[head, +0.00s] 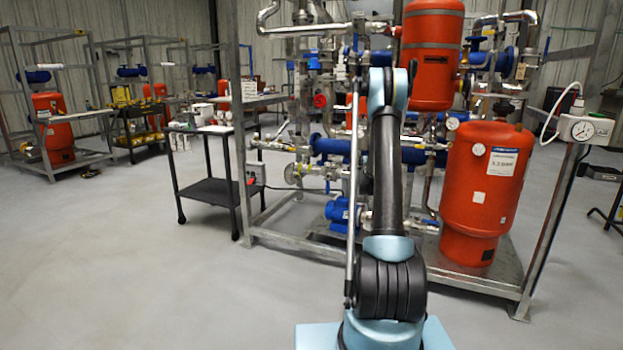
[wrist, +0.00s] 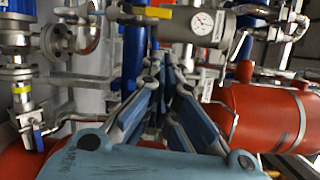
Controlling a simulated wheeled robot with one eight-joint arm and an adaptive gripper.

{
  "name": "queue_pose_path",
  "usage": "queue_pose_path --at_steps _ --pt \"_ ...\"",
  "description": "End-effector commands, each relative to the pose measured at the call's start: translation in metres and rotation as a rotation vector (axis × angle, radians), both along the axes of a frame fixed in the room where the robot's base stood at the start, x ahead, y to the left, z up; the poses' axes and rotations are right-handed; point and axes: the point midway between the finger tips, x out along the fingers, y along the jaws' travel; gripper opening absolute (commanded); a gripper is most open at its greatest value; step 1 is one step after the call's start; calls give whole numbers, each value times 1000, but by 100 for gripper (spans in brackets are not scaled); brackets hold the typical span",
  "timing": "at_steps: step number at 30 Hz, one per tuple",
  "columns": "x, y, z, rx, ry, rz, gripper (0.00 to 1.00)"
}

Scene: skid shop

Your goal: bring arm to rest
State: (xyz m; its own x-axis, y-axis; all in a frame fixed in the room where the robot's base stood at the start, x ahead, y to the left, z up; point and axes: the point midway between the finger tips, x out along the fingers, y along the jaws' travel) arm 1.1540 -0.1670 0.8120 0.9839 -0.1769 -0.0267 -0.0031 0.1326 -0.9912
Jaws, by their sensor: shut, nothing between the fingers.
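My arm (head: 385,190) stands raised in front of the pipe skid in the head view, its upper end near the upper red tank. My gripper (wrist: 160,65) shows in the wrist view, with its blue-grey fingers pointing away from the camera towards the pipework. It is shut and holds nothing. In the head view I cannot clearly make out the gripper against the arm and pipes. Whether the fingers touch any pipe cannot be told.
The skid's steel frame (head: 535,245) carries a large red tank (head: 487,185), an upper red tank (head: 432,60) and a blue pump (head: 340,212). In the wrist view, a pressure gauge (wrist: 202,23) sits beyond the fingers. A black cart (head: 208,192) stands left; the floor (head: 130,270) is clear.

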Motion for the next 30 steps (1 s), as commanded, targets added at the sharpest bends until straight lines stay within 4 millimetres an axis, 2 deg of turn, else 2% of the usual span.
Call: queue_pose_path --at_steps 1,6,15,23,30 --pt "-8 9 11 -23 26 19 0" --pt "-33 32 36 -125 124 82 0" --pt "-94 73 68 -304 287 200 0" --pt "-159 104 84 -459 419 311 0" --pt "-229 129 89 -600 536 423 0"
